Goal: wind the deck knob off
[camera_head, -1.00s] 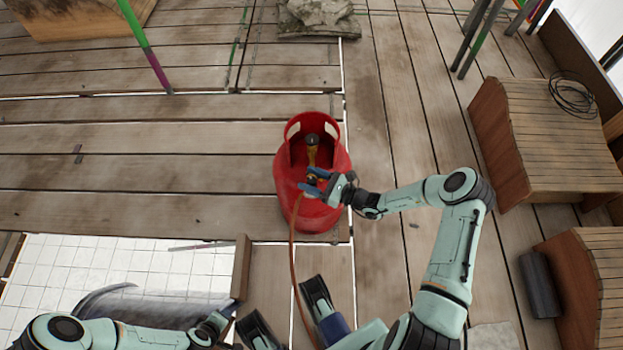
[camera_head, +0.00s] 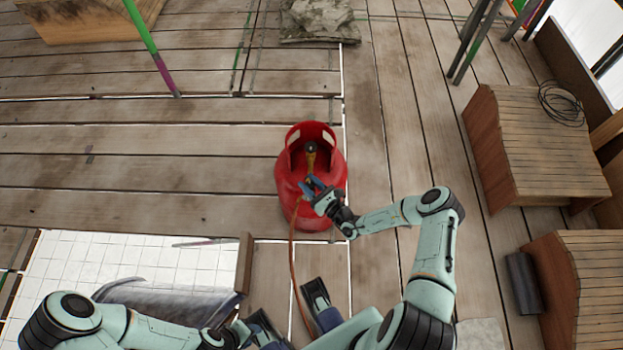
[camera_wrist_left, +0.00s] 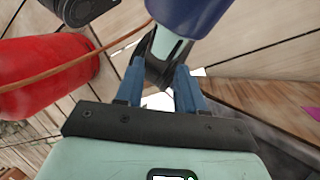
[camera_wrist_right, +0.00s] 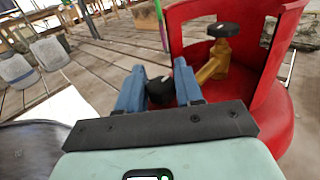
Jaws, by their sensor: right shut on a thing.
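A red gas cylinder (camera_head: 310,206) stands upright on the deck, with a raised collar open toward me. A brass valve (camera_wrist_right: 213,65) with a black knob (camera_wrist_right: 224,30) on top rises inside the collar. My right gripper (camera_head: 309,186) reaches the near side of the cylinder. In the right wrist view its blue fingers (camera_wrist_right: 159,70) are closed around a second dark, rounded knob-like piece (camera_wrist_right: 160,92), partly hidden by them. My left gripper (camera_wrist_left: 160,70) is open with nothing between its fingers, low and left of the cylinder, beside my own body.
An orange hose (camera_head: 293,262) runs from the cylinder toward me. A white-tiled opening (camera_head: 120,255) lies at left. Wooden benches (camera_head: 540,145) stand at right, and a grey stone block (camera_head: 318,18) lies at the back. Deck left of the cylinder is clear.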

